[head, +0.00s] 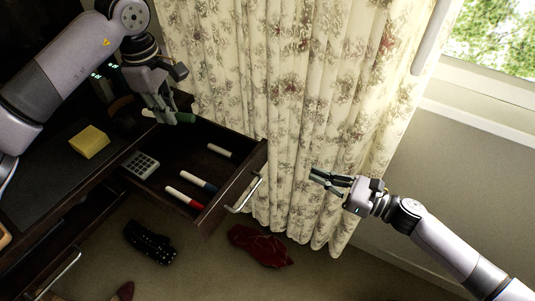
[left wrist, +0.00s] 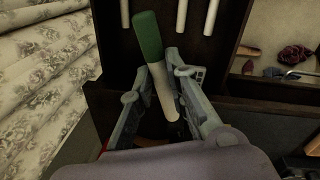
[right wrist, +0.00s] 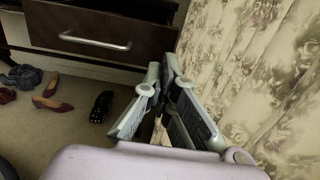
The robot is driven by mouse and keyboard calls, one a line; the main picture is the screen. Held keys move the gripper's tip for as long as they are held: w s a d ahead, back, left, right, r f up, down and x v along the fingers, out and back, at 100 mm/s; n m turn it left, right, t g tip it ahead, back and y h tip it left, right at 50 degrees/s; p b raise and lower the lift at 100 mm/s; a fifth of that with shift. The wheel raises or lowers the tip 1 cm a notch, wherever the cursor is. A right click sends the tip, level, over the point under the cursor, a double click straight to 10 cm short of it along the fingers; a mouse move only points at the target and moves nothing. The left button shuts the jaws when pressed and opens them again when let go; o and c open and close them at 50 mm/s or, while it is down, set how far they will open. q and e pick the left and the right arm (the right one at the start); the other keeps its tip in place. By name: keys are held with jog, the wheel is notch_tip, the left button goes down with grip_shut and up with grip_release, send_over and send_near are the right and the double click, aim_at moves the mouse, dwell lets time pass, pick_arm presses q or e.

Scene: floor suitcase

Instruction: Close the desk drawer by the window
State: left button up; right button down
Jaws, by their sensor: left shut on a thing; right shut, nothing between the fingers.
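The desk drawer (head: 213,214) by the curtained window is pulled open, its metal handle (head: 244,194) facing the curtain. Inside lie a calculator (head: 141,165), a red-capped marker (head: 184,197), a blue-capped marker (head: 198,180) and another pale marker (head: 219,151). My left gripper (head: 168,112) is shut on a green-capped marker (left wrist: 149,45) and holds it over the drawer's back part. My right gripper (head: 325,178) is shut and empty, in front of the curtain, to the right of the handle and apart from it. The drawer front also shows in the right wrist view (right wrist: 145,42).
The desk top (head: 50,165) holds a yellow pad (head: 89,142). The floral curtain (head: 300,110) hangs close behind the drawer and right gripper. A red cloth (head: 260,246) and a dark patterned item (head: 150,243) lie on the floor. Another drawer handle (head: 62,275) shows lower left.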

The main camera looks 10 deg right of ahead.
aim_at(261, 152)
pick_arm(q)
jog(key=shift+r+p, duration=0.45)
jog(key=shift+r, duration=0.05)
pick_arm(e)
jog(key=x, duration=1.3)
jog(key=shift+w+a, duration=0.25)
jog(key=shift+a, duration=0.1)
jog(key=shift+a, duration=0.1)
